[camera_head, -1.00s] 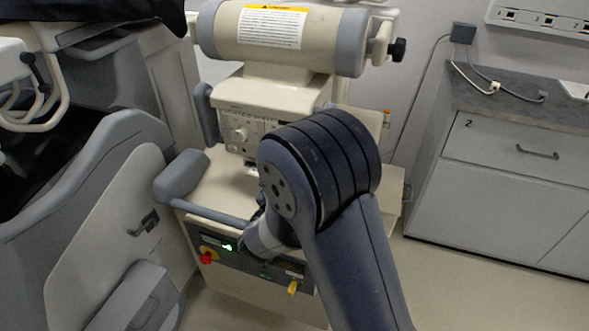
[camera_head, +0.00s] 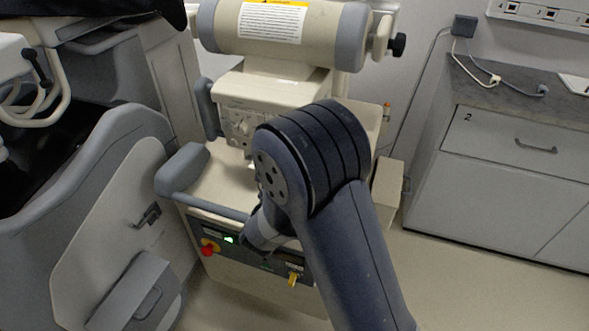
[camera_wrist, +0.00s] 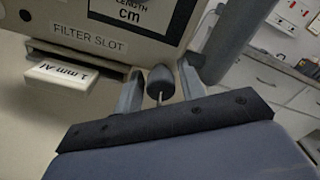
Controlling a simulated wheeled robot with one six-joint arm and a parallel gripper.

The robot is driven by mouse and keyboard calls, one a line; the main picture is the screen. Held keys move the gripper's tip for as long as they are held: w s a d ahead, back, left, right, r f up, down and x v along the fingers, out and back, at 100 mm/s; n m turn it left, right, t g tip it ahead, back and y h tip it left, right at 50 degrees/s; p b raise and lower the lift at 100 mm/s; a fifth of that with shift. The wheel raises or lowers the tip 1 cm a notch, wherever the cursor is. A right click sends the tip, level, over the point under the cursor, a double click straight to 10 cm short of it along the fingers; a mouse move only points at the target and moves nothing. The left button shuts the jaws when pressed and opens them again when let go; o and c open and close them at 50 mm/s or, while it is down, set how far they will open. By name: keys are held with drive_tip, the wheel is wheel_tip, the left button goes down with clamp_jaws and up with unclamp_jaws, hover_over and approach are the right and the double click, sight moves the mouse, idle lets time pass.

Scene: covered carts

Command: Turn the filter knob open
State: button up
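In the wrist view a small dark grey cylindrical knob (camera_wrist: 160,80) on a thin pin stands beside the filter slot label (camera_wrist: 90,38); it is probably the filter knob. My gripper (camera_wrist: 161,92) is open, with one pale finger on each side of the knob and narrow gaps between. I cannot tell how deep the knob sits between the fingers. A pale filter plate marked 1 mm Al (camera_wrist: 75,78) sticks out of the slot at left. In the head view my arm hides the gripper and this knob.
The beige machine (camera_head: 285,103) has a grey handle bar (camera_head: 215,207), a red button (camera_head: 208,250) and a yellow key or tag (camera_head: 293,279) on its front. A covered cart (camera_head: 108,215) stands close at left. A cabinet (camera_head: 500,185) stands at right, with open floor before it.

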drive_tip(key=shift+o, duration=1)
drive_tip(key=v, duration=1)
drive_tip(key=shift+s+a, duration=0.15)
drive_tip(key=shift+s, duration=0.25)
drive_tip(key=x, duration=1.1)
drive_tip(key=shift+s, duration=0.15)
